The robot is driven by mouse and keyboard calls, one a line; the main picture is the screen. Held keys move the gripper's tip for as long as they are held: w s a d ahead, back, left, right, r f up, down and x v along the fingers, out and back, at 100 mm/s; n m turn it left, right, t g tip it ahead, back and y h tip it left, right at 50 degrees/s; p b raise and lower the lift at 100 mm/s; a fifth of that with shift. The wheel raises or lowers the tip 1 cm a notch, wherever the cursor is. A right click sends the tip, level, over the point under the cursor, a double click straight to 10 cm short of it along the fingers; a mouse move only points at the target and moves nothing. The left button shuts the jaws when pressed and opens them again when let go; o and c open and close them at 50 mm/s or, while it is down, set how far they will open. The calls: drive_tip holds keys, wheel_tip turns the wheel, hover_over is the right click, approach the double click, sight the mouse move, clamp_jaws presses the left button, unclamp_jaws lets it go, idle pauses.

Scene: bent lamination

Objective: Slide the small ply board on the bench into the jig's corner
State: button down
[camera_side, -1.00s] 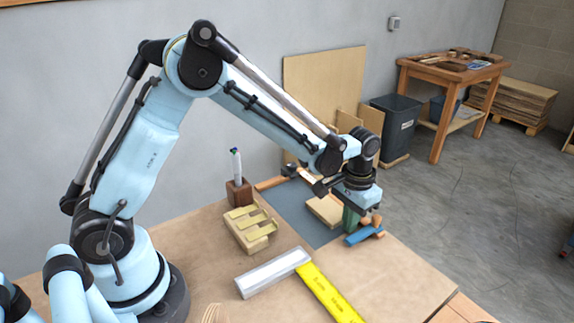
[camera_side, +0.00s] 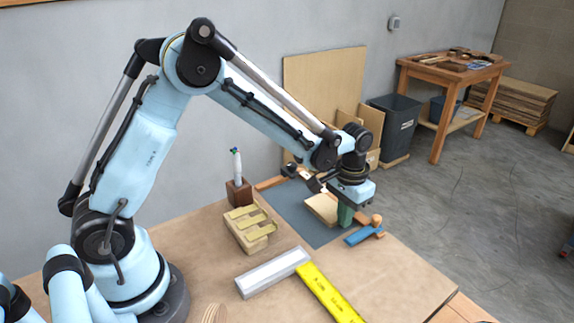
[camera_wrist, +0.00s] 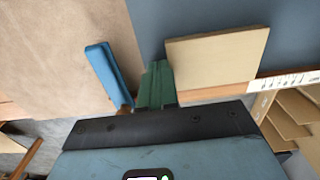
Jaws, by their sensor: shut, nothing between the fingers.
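The small ply board (camera_side: 321,208) lies flat on the dark grey mat (camera_side: 299,205); it also shows in the wrist view (camera_wrist: 216,57). My gripper (camera_side: 345,214) has green fingers, which are shut and empty. They are down low at the board's right side in the side view. In the wrist view the fingers (camera_wrist: 155,84) stand against or very close to the board's left edge. A wooden jig strip (camera_side: 269,183) runs along the mat's back edge, and a strip with scale marks (camera_wrist: 285,80) shows in the wrist view. My wrist hides the jig's corner in the side view.
A blue tool (camera_side: 360,236) with a wooden knob lies just right of my fingers. A wooden block with pale strips (camera_side: 249,228), a pen holder (camera_side: 239,193), a grey-white bar (camera_side: 272,273) and a yellow rule (camera_side: 328,293) lie left and in front. The bench's front right is bare.

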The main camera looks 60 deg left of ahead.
sight(317, 199)
drive_tip(key=shift+a, duration=5.5)
drive_tip(key=shift+d, duration=0.1)
drive_tip(key=shift+d, duration=0.1)
drive_tip(key=shift+d, duration=0.45)
drive_tip(key=shift+r, duration=3.5)
